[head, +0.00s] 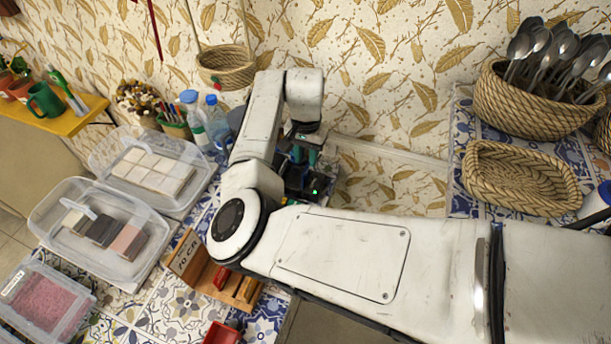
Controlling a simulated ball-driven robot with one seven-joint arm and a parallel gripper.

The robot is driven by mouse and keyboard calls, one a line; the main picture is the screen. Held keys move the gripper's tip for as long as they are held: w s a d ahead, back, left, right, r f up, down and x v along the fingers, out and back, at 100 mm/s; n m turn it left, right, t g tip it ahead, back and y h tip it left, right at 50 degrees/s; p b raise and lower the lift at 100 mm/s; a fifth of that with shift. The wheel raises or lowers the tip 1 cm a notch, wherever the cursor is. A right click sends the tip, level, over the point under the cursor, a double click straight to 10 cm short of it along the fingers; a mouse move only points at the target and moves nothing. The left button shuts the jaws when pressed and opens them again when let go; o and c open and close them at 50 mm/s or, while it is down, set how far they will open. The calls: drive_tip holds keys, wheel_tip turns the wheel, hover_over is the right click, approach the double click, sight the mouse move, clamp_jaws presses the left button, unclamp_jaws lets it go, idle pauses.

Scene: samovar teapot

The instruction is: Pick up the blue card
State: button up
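I cannot make out a blue card in the head view; my white arm covers much of the counter's middle. My gripper (306,180) is beyond the arm's elbow, near the patterned back wall. Its dark housing with a small green light shows, but its fingers are too small and hidden to read. I cannot tell whether it holds anything. A wooden stand (205,276) with a small lettered sign (184,251) and red pieces sits on the tiled counter, left of and below the elbow, partly covered by my arm.
Clear plastic boxes (60,213) stand at the left, with bottles (217,122) behind them. A small red tray (222,334) lies at the front. An empty woven basket (520,178) and a spoon-filled basket (525,103) stand at the right. Another basket (227,67) hangs on the wall.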

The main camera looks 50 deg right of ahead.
sight(306, 168)
drive_tip(key=shift+a+f+p, duration=0.1)
drive_tip(key=shift+f+p, duration=0.6)
drive_tip(key=shift+f, duration=2.15)
clamp_jaws()
